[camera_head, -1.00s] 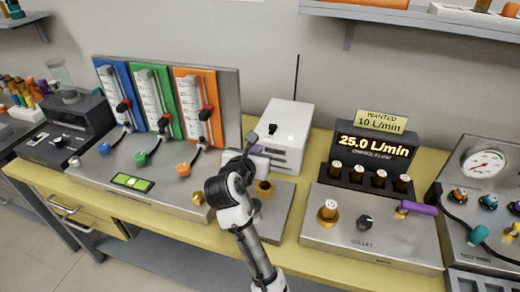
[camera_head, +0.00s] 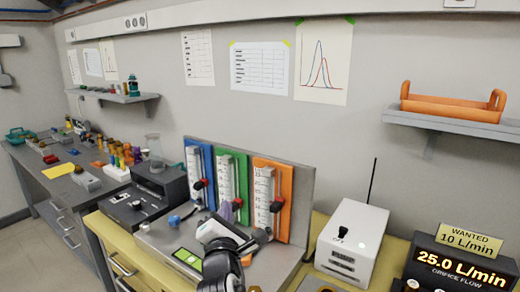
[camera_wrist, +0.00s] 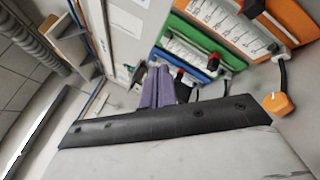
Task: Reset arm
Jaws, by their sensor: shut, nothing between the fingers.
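My gripper shows in the head view (camera_head: 227,211) as small purple fingers in front of the green flow meter (camera_head: 232,180). My white and black arm rises from the bottom edge and hides part of the panel base. In the wrist view the two purple fingers (camera_wrist: 158,87) are side by side, shut with nothing between them. The green flow meter (camera_wrist: 195,42) and the orange flow meter (camera_wrist: 290,17) lie beyond and to the right of the fingers there. I cannot tell whether the fingers touch anything.
The blue flow meter (camera_head: 200,172) and orange flow meter (camera_head: 272,195) stand beside the green one. A white box (camera_head: 350,243) with an antenna and a 25.0 L/min display (camera_head: 462,265) are at the right. A wall shelf (camera_head: 450,128) holds an orange tray (camera_head: 452,104).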

